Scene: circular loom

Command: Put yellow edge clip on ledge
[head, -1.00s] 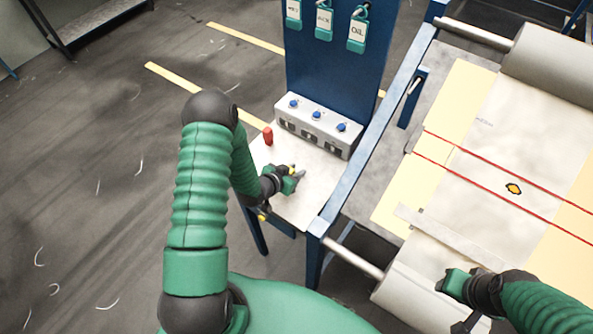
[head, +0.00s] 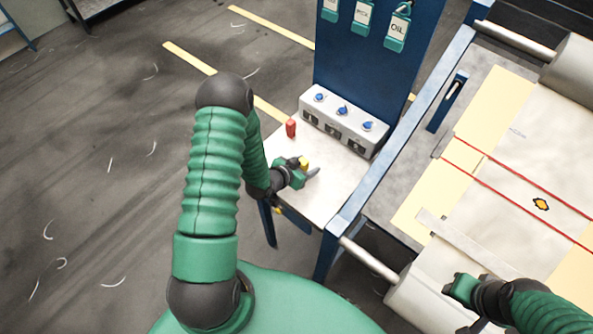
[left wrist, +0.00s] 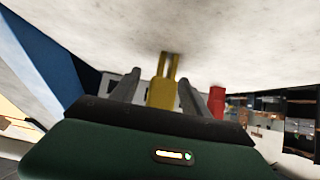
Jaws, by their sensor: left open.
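The yellow edge clip (head: 304,162) stands on the small white-topped table (head: 335,185) and is partly hidden by my left gripper in the head view. My left gripper (head: 307,174) is low over this table, right at the clip. In the left wrist view the yellow clip (left wrist: 162,92) is between the two grey fingers, with a visible gap on each side. The left gripper (left wrist: 158,84) is open. My right gripper (head: 458,288) is at the lower right, over the near end of the loom, and whether it is open is unclear. I cannot tell which surface is the ledge.
A red clip (head: 291,128) stands close by on the table; it also shows in the left wrist view (left wrist: 217,102). A grey box with blue knobs (head: 343,120) lines the table's back, below a blue panel (head: 360,65). The loom's blue frame (head: 405,140) borders the right.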

